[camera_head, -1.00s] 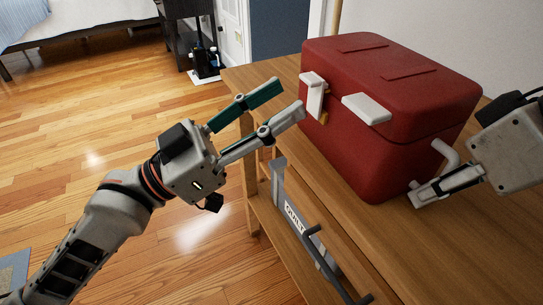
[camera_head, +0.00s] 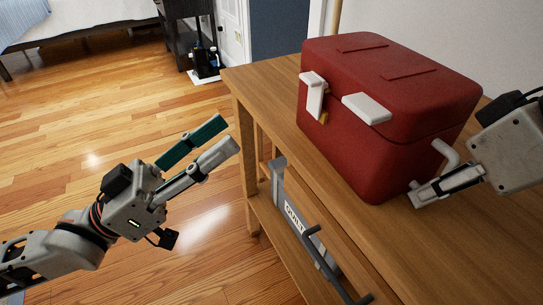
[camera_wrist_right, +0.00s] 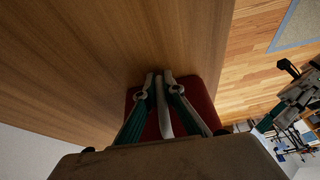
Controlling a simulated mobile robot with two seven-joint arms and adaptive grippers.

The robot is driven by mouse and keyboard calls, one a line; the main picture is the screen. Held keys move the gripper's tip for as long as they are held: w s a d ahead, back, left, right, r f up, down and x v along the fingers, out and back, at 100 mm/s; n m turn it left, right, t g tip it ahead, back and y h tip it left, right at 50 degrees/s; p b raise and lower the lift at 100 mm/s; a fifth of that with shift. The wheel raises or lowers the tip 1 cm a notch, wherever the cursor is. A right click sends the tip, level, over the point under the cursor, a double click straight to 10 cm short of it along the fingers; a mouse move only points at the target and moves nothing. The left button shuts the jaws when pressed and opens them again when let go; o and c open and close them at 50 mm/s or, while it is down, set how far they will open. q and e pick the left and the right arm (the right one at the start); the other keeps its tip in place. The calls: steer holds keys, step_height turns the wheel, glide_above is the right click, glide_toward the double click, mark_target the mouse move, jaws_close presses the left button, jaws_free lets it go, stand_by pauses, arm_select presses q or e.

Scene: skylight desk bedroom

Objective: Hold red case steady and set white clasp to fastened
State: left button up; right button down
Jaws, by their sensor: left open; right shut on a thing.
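The red case (camera_head: 345,150) stands with its lid down on the wooden table, and its side also shows in the right wrist view (camera_wrist_right: 203,97). The white clasp (camera_head: 313,93) is on its left front edge, with a small yellow piece (camera_head: 323,117) beside its lower end.
A white plate (camera_head: 367,107) juts from the case front. A dark stand (camera_head: 187,32) and bed (camera_head: 75,25) are far behind. Floor left is open.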

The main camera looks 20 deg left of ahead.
arm_select(q)
steer(key=f+n+t+h, duration=0.1)
steer(key=n, duration=0.4)
steer(key=s+f+n+t+h, duration=0.1)
steer(key=n, duration=0.4)
steer(key=s+a+f+n+t+h, duration=0.1)
steer(key=n, duration=0.4)
steer(key=shift+s+n+t, duration=0.25)
steer(key=shift+n+t, duration=0.05)
arm_select(e)
steer(key=c, duration=2.1)
jaws_free()
